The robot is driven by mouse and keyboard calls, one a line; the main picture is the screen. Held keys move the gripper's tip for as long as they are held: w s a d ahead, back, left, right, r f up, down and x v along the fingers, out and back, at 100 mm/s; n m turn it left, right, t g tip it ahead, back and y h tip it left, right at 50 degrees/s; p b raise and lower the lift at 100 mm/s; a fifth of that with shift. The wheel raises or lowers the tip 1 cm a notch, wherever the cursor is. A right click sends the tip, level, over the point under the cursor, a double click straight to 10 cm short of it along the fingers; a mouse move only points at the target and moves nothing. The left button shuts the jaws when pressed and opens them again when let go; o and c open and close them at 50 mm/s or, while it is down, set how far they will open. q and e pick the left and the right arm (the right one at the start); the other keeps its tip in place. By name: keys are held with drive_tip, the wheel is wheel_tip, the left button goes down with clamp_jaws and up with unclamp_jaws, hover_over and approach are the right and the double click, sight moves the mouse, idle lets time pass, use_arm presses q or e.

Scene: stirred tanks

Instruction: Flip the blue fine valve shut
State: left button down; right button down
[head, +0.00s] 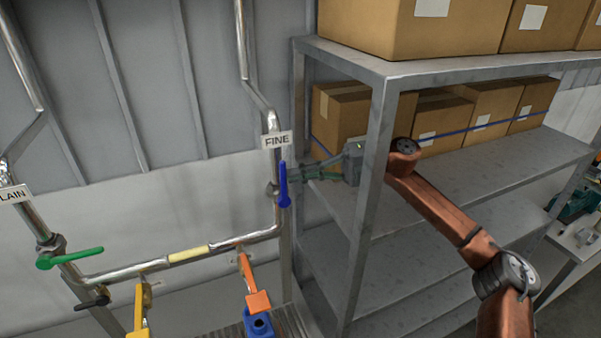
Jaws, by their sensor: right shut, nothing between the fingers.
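The blue fine valve handle (284,184) stands upright on the steel vertical pipe, just below the white FINE label (277,140). The handle lies roughly in line with that pipe. My right gripper (299,174) reaches in from the right past the shelf post, with its fingers shut and empty. Its tips are close to the right side of the blue handle; I cannot tell whether they touch it. My left gripper is out of view.
A grey metal shelf (372,190) with cardboard boxes (410,28) stands right beside the gripper. At the left are a green handle (75,258) and a yellow handle (139,310). An orange handle (254,285) hangs below the horizontal pipe (130,270).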

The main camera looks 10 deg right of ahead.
drive_tip(key=shift+a+r, duration=0.15)
drive_tip(key=s+a, duration=0.1)
drive_tip(key=a, duration=0.5)
drive_tip(key=shift+s+a+f+h+p, duration=0.2)
drive_tip(key=shift+a+h+p, duration=0.1)
drive_tip(key=shift+h+p, duration=0.15)
idle(0.4)
idle(0.5)
wheel_tip(320, 180, up, 10)
idle(0.5)
